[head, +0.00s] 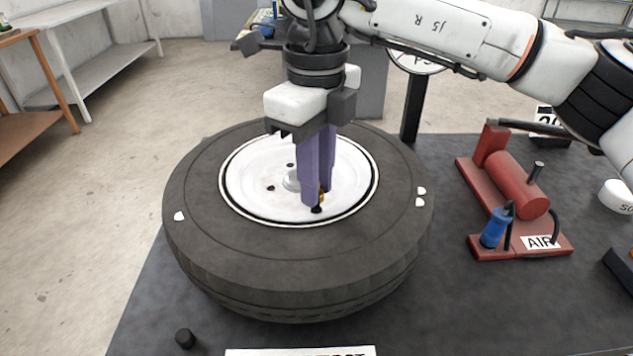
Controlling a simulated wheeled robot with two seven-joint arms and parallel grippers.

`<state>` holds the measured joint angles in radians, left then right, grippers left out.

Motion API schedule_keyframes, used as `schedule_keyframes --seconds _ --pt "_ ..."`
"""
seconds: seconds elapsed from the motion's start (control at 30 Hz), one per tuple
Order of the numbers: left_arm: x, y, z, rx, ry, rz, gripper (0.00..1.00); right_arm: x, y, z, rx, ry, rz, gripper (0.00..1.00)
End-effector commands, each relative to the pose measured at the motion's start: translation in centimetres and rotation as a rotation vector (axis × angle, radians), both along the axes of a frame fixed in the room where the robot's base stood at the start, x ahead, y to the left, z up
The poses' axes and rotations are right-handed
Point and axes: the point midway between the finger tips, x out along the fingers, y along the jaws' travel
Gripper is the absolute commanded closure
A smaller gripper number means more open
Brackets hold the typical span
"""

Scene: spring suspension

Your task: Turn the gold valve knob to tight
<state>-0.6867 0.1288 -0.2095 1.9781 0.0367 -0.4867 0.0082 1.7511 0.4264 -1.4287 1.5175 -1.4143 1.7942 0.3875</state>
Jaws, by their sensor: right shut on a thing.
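A black tyre (290,255) with a white wheel disc (250,180) lies flat on a dark mat. The gold valve knob (321,197) stands near the front right edge of the disc, mostly hidden by the purple fingers. My right gripper (317,200) comes down from above and is shut on the gold valve knob. A small black piece shows just below the fingertips. I cannot tell how far the knob is turned. My left gripper is not in view.
A red air compressor (520,190) with a blue part (496,228) stands on the mat at the right. A small black cap (185,338) lies at the front left of the mat. A black post with a round gauge (414,100) stands behind the tyre. The floor at the left is clear.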

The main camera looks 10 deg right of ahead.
Motion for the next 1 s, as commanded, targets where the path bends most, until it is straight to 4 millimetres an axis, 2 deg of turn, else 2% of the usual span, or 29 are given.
schedule_keyframes --seconds 0.33,0.87,0.9,1.0 --pt "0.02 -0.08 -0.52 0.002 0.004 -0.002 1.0 0.08 -0.01 0.14 0.001 -0.003 -0.141 1.0" --pt "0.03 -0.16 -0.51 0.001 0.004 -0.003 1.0 0.1 -0.02 0.2 0.002 -0.004 -0.166 1.0" --pt "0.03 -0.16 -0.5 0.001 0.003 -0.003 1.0 0.1 -0.02 0.21 0.002 -0.004 -0.165 0.79" --pt "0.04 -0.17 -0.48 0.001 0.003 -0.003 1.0 0.08 -0.01 0.18 0.002 -0.004 -0.165 0.64"
